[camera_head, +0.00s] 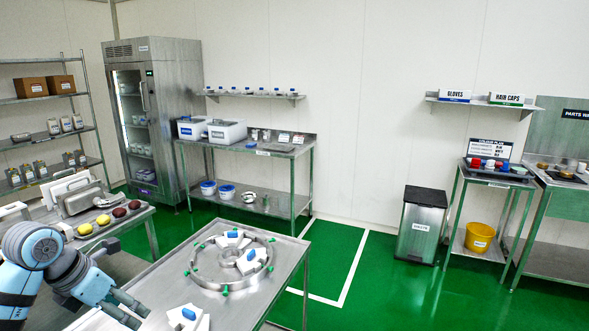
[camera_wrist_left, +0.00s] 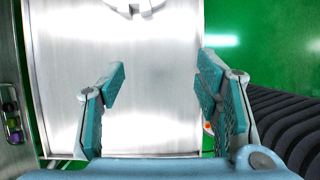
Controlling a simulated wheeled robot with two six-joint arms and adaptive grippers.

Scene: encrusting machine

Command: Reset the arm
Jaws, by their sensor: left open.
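My left arm comes in from the lower left in the head view, with its blue and grey wrist over the near left of the steel table (camera_head: 265,300). My left gripper (camera_head: 133,310) is open, its fingers pointing to the lower right. In the left wrist view the two teal-padded fingers of the left gripper (camera_wrist_left: 162,78) stand wide apart with nothing between them. Bare steel tabletop (camera_wrist_left: 160,115) shows behind them. My right gripper is in neither view.
On the steel table are a metal ring (camera_head: 208,284) with green knobs and white parts with blue tops, one (camera_head: 185,318) close to the gripper. A side table holds yellow and dark red round items (camera_head: 103,219). Green floor is clear to the right, before a waste bin (camera_head: 421,225).

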